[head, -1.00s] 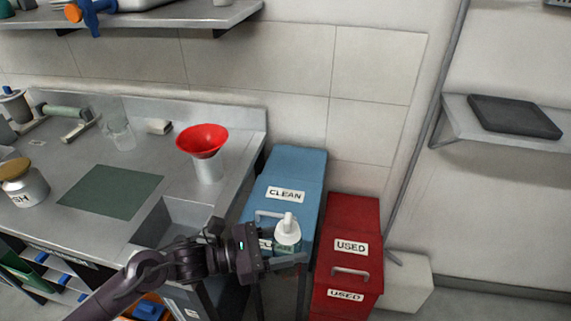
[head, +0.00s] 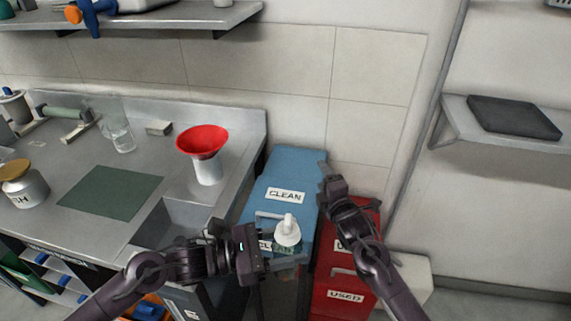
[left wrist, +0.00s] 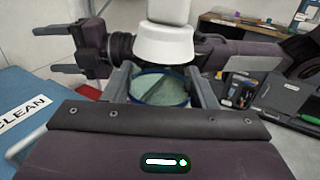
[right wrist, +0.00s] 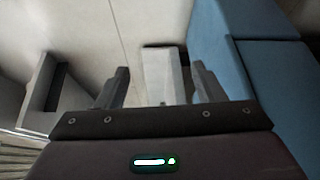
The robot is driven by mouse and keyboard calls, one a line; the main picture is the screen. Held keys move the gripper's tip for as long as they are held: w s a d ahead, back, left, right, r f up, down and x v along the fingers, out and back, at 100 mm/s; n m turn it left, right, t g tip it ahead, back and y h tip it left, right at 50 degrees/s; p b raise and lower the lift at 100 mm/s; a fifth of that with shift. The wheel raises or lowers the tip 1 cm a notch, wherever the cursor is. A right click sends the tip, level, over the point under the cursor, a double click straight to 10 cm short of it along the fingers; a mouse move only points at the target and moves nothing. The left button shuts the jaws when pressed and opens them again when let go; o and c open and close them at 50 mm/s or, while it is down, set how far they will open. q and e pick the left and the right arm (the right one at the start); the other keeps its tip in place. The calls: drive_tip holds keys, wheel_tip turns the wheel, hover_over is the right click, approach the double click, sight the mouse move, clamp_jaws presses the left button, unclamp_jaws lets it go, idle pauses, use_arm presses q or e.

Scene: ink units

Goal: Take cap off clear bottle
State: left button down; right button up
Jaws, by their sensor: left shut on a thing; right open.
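The clear bottle (left wrist: 160,88) is upright in my left gripper (head: 284,256), which is shut on its body. Its white cap (head: 288,230) is on top and narrows to a spout; it also shows in the left wrist view (left wrist: 165,45). In the head view the bottle's body is mostly hidden behind cap and fingers. My right gripper (head: 326,174) is open and empty, above and to the right of the bottle, apart from it. In the right wrist view nothing is between its fingers (right wrist: 161,88).
Below are a blue CLEAN bin (head: 293,165) and a red USED bin (head: 345,283). To the left the counter holds a red funnel (head: 203,141) on a stand, a clear beaker (head: 118,135), a green mat (head: 110,192) and a lidded can (head: 25,186). A wall shelf (head: 470,120) is at right.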

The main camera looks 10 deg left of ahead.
drive_tip(key=s+a+r+n+g+y, duration=0.25)
drive_tip(key=a+r+n+y, duration=0.3)
drive_tip(key=a+r, duration=0.35)
drive_tip(key=s+a+r+n+g+y, duration=0.25)
drive_tip(key=a+r+n+y, duration=0.3)
drive_tip(key=a+r, duration=0.35)
drive_tip(key=s+a+r+n+g, duration=0.4)
drive_tip(key=s+a+n+g, duration=0.2)
drive_tip(key=s+n, duration=0.2)
drive_tip(key=s+a+r+n+g, duration=0.3)
drive_tip(key=s+a+n+g, duration=0.35)
drive_tip(key=s, duration=0.25)
drive_tip(key=s+f+n+g+h, duration=0.2)
drive_tip(key=s+n+h, duration=0.2)
drive_tip(key=s+n, duration=0.1)
drive_tip(key=t+h, duration=0.4)
drive_tip(key=h, duration=0.9)
hover_over(288, 227)
drive_tip(key=w, duration=0.1)
drive_tip(key=shift+g, duration=0.25)
drive_tip(key=f, duration=1.1)
drive_tip(key=shift+w+a+f, duration=0.1)
drive_tip(key=shift+w+a, duration=0.15)
drive_tip(key=shift+a, duration=0.1)
